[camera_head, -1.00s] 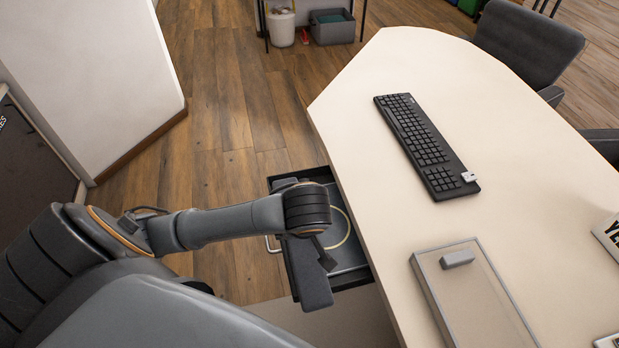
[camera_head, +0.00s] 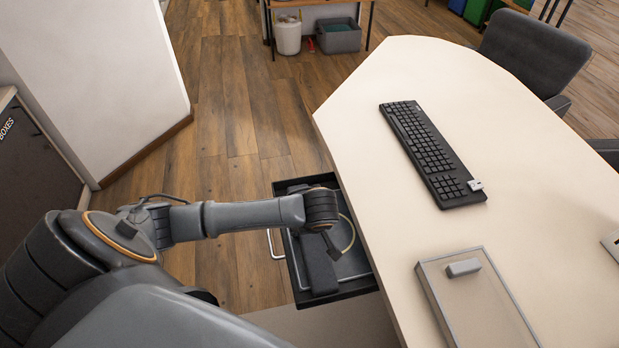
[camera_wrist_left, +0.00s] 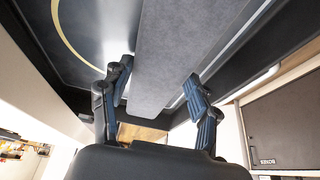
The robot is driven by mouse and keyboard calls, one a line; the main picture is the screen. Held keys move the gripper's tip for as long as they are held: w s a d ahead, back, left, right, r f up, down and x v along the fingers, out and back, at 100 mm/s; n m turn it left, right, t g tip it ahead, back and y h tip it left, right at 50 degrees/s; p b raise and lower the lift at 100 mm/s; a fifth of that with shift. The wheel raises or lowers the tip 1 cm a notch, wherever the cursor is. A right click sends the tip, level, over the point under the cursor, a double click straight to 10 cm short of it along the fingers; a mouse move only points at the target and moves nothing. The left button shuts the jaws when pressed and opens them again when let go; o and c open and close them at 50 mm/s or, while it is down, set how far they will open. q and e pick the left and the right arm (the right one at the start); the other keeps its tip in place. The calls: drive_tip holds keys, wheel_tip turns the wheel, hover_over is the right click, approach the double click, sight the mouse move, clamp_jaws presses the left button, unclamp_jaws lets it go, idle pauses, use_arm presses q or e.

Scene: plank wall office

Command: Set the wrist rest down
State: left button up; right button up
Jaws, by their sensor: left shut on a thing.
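The wrist rest (camera_head: 318,268) is a long dark grey pad. In the head view it lies lengthwise within the outline of the open drawer (camera_head: 352,291), along its left part. My left gripper (camera_wrist_left: 160,76) is shut on the wrist rest, with one finger on each side of the pad (camera_wrist_left: 185,40) in the left wrist view. In the head view the left gripper (camera_head: 328,243) is mostly hidden under its own wrist. I cannot tell whether the pad touches the drawer floor. My right gripper is not in view.
The drawer also holds a flat dark item with a pale ring (camera_head: 350,238). The desk (camera_head: 375,150) beside it carries a black keyboard (camera_head: 430,150) and a shallow clear-topped case (camera_head: 480,300) with a small grey block (camera_head: 463,268). Wooden floor lies left of the drawer.

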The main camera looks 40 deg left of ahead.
use_arm(q)
drive_tip(key=o, duration=1.4)
drive_tip(key=shift+f, duration=0.15)
drive_tip(key=shift+s, duration=0.1)
drive_tip(key=p+v, duration=0.1)
drive_tip(key=v, duration=1.1)
drive_tip(key=shift+p, duration=0.35)
